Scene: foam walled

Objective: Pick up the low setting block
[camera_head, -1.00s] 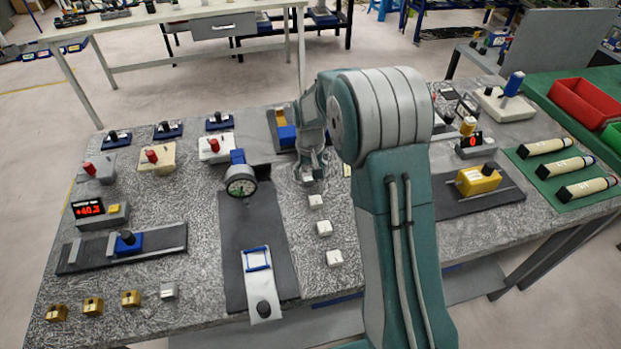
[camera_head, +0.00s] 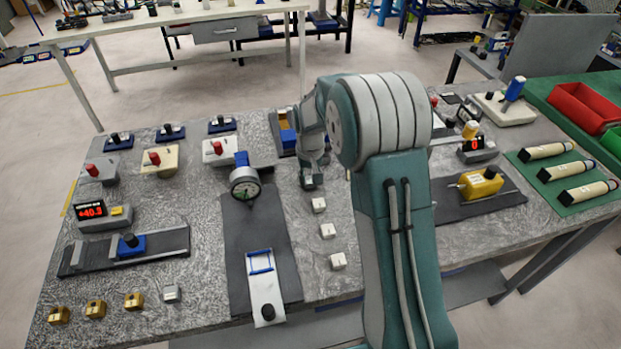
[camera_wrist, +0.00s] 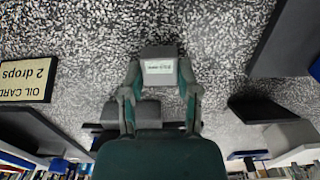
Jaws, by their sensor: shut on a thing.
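A small grey block (camera_wrist: 158,66) with a white label sits between my fingertips in the wrist view. The label print is too small to read, so I cannot tell its setting. My gripper (camera_wrist: 160,74) is shut on this block, with a finger against each side. I cannot tell whether the held block touches the bench.
The dial gauge (camera_head: 244,183) stands left of my gripper on a dark mat (camera_head: 237,222). An oil card (camera_wrist: 27,82) lies at left in the wrist view.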

